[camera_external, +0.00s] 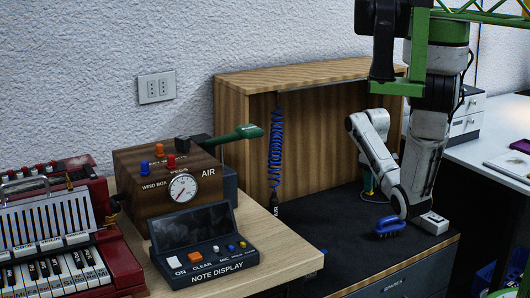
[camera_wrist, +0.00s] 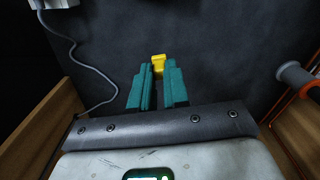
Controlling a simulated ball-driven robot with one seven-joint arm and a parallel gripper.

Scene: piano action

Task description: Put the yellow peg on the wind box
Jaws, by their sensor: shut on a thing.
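The yellow peg (camera_wrist: 158,65) is between the teal fingertips of my gripper (camera_wrist: 160,80) in the wrist view. The gripper is shut on it, and the peg's top end sticks out past the fingertips. A dark surface lies beyond it; I cannot tell whether the peg touches it. In the external view, my gripper is mostly hidden behind my white arm, inside the wooden cabinet. The wind box (camera_external: 150,206) is a brown wooden box on the bench at the left, with a round gauge. Blue, orange and red pegs stand on its top.
The wooden cabinet (camera_external: 235,125) has a raised side wall and a hanging blue coiled hose (camera_external: 277,150). A blue brush (camera_external: 389,226) lies on its dark floor. The note display (camera_external: 205,243) stands before the wind box, with a red accordion (camera_external: 60,225) at far left.

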